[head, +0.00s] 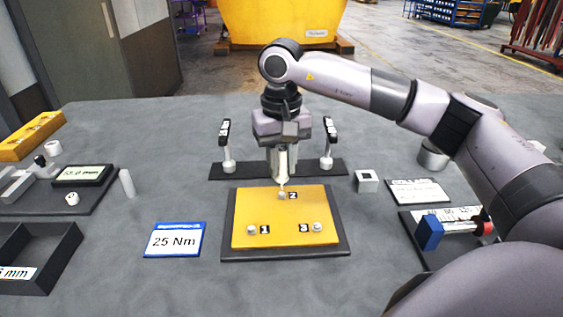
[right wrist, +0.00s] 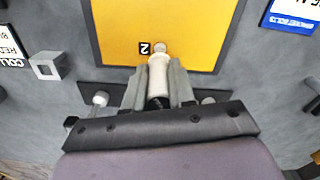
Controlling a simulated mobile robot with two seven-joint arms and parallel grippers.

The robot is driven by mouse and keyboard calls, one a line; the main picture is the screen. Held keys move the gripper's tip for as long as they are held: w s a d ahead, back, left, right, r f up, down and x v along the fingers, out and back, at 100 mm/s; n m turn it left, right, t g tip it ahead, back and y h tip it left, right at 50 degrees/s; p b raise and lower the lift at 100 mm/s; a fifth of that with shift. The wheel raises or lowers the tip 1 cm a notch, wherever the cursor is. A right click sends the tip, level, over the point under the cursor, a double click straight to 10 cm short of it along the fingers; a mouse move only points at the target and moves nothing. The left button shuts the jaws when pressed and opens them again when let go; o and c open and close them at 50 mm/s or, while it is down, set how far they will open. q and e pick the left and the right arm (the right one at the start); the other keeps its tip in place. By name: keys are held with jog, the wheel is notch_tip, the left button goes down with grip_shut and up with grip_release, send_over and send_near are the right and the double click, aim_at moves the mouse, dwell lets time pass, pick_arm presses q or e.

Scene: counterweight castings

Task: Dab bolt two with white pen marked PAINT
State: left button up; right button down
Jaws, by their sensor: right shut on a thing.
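The yellow plate (head: 270,215) lies on a dark base, with bolts by the numbers 1, 2 and 3. Bolt two (head: 282,196) is at the plate's far edge; it also shows in the right wrist view (right wrist: 160,47). My right gripper (head: 282,172) is upright above bolt two, shut on a white pen (right wrist: 158,74) that points down. The pen's tip is at or just above the bolt head; I cannot tell whether they touch. No PAINT marking is readable on it. My left gripper is not in view.
Behind the plate a dark rack (head: 225,170) has two upright holders with black-topped tools. A blue-edged 25 Nm card (head: 174,240) lies left of the plate. A small grey block (head: 367,181) with a square hole stands to the right. A dark open tray (head: 65,255) sits front left.

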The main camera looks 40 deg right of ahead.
aim_at(281, 149)
jog(key=shift+r+p, duration=1.55)
jog(key=shift+r, duration=0.85)
jog(key=shift+a, duration=0.1)
